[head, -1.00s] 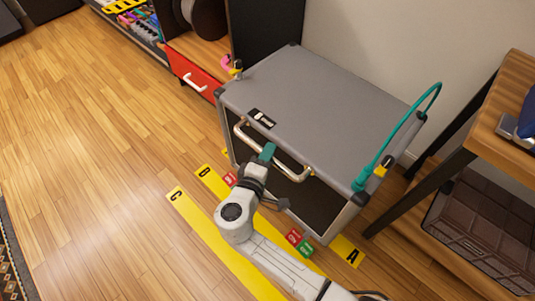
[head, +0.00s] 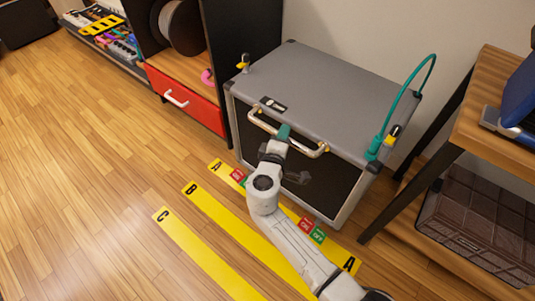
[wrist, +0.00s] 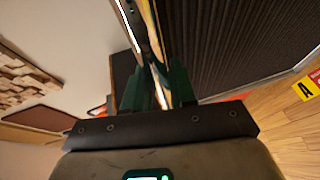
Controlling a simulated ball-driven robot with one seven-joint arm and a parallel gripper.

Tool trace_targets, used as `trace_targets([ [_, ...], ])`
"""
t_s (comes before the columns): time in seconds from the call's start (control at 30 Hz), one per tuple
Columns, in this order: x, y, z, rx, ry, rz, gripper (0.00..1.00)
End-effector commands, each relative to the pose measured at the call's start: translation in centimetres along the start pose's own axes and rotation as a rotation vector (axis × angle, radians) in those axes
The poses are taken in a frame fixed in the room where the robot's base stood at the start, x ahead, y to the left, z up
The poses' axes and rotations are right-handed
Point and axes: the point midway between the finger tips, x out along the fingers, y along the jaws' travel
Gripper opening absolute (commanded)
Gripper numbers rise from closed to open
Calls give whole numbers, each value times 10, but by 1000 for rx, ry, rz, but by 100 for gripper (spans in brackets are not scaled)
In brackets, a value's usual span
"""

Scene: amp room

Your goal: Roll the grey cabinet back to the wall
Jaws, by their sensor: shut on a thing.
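The grey cabinet (head: 345,85) has a flat grey top, a dark front and a metal bar handle (head: 318,151) along its upper front edge. It stands upright behind the yellow floor strip marked A (head: 345,262), with the pale wall (head: 345,28) behind it. I cannot tell whether its back touches the wall. My gripper (head: 283,132) is shut on the handle near its middle. In the wrist view, my green fingers (wrist: 155,90) close around the shiny bar beside the dark ribbed front (wrist: 235,45).
Yellow strips B (head: 225,218) and C (head: 200,250) lie in front. A teal cable (head: 405,95) arches over the cabinet's right side. A dark shelf unit with a red drawer (head: 185,98) stands close on the left, a wooden table (head: 490,110) on the right. Open floor lies left.

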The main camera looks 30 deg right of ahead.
Motion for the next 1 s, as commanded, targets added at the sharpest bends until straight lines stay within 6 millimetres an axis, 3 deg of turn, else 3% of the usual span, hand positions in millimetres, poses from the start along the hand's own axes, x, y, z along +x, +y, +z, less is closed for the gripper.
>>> trace_targets([
  [0.1, 26, 3, 12, 4, -8, 1, 0],
  [0.4, 62, 12, 27, 1, -5, 0, 0],
  [0.93, 71, 15, 30, 1, -3, -2, 0],
  [0.97, 71, 15, 30, 2, -3, -2, 27],
  [1.0, 71, 15, 30, 2, -2, -2, 30],
])
